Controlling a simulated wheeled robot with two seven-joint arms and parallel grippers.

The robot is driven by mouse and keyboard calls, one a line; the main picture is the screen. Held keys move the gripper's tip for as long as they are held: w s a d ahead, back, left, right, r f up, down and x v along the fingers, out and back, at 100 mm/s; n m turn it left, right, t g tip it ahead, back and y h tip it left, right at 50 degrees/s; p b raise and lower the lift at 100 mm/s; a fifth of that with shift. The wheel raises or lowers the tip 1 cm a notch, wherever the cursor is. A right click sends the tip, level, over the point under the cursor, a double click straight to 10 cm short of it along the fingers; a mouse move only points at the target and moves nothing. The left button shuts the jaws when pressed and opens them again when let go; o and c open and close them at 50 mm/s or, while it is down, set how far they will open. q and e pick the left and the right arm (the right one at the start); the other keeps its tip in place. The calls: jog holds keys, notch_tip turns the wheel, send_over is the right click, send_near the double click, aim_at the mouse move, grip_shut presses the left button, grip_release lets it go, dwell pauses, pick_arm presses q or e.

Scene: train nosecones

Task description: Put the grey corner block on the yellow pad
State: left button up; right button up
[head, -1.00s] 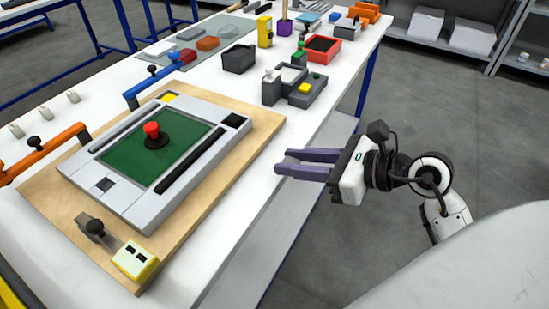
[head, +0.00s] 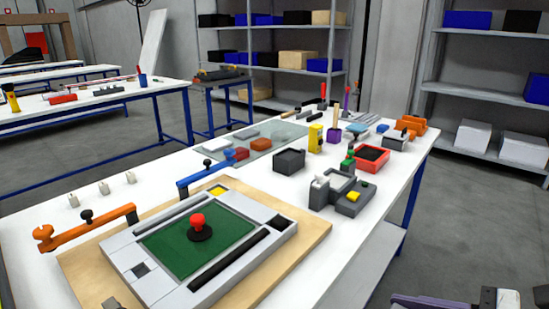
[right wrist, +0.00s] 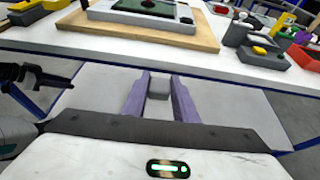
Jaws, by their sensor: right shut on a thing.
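My right gripper shows in the right wrist view (right wrist: 160,88), its two purple fingers shut on the small grey corner block (right wrist: 158,88). They hold it in front of the white table's near edge. In the head view only the top of this gripper (head: 440,302) shows at the bottom right, and the block is hidden there. A yellow pad (head: 217,190) lies at the far corner of the light grey frame (head: 118,250). A dark jointed part at the left of the right wrist view may belong to my left arm; its jaws cannot be made out.
The frame sits on a wooden board (head: 318,232) and has a green panel with a red knob (head: 198,222). Orange (head: 95,228) and blue (head: 205,177) clamps stand beside it. A grey fixture (head: 350,204) with another yellow patch and a black bin (head: 289,161) stand farther right.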

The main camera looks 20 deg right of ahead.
jog(key=w+a+n+g+y, duration=0.3)
jog(key=w+a+n, duration=0.1)
jog(key=w+a, duration=0.4)
jog(key=shift+a+g+y, duration=0.3)
jog(key=shift+a+g, duration=0.1)
jog(key=shift+a, duration=0.8)
